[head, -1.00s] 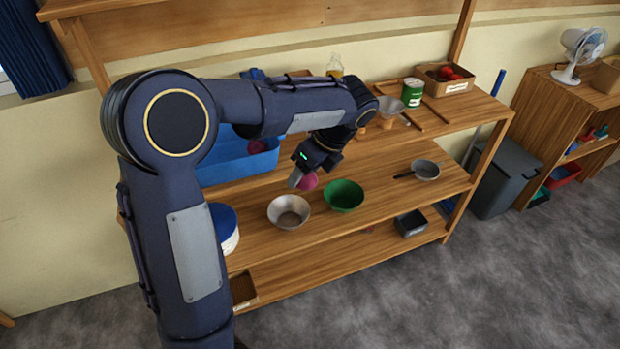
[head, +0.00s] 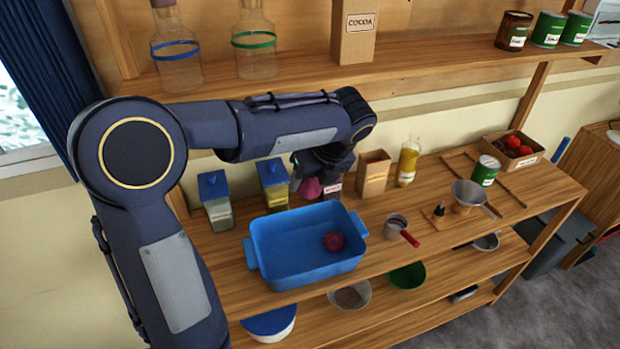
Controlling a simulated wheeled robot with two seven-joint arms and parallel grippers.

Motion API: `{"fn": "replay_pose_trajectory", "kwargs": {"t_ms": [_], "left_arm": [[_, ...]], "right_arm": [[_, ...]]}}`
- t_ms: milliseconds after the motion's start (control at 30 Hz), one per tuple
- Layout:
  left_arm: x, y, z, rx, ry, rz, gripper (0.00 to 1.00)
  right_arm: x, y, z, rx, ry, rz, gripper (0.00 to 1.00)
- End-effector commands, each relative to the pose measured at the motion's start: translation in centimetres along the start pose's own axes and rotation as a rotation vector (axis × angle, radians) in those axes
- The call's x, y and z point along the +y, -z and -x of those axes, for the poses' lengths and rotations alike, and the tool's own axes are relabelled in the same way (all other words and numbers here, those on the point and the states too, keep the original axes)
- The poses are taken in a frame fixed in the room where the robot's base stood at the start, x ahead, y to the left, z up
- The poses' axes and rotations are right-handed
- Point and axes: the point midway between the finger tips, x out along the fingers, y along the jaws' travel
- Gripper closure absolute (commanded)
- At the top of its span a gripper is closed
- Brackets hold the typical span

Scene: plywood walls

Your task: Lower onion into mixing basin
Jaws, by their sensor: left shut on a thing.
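My left gripper (head: 306,184) is shut on a pink-purple onion (head: 312,189). In the head view the onion appears just above the far rim of the blue basin (head: 272,270); its exact height over the basin is hard to tell. The basin is a wide blue tub with side handles on the worktop. Another dark red onion (head: 333,241) lies inside it, toward the right. The gripper's fingers are partly hidden by its own wrist. My right gripper is not in view.
Blue-lidded (head: 217,205) and yellow (head: 271,186) containers, a brown box (head: 373,174) and an oil bottle (head: 408,163) stand behind the basin. A small red-handled pan (head: 397,224) is to its right. Metal (head: 350,295) and green (head: 408,276) bowls sit on the shelf below.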

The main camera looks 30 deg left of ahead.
Motion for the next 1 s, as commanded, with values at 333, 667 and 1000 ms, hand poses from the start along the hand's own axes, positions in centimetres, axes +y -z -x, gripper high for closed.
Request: {"fn": "replay_pose_trajectory", "kwargs": {"t_ms": [333, 667, 1000], "left_arm": [[-0.3, 0.7, -1.7, 0.001, -0.003, -0.002, 0.72], [-1.3, 3.1, -7.5, 0.0, 0.0, 0.001, 0.72], [-1.6, 3.8, -9.2, 0.0, 0.001, 0.001, 0.72]], "right_arm": [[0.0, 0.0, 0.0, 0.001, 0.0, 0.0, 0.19], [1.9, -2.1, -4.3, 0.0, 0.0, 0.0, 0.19], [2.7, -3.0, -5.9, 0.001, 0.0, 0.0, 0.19]]}}
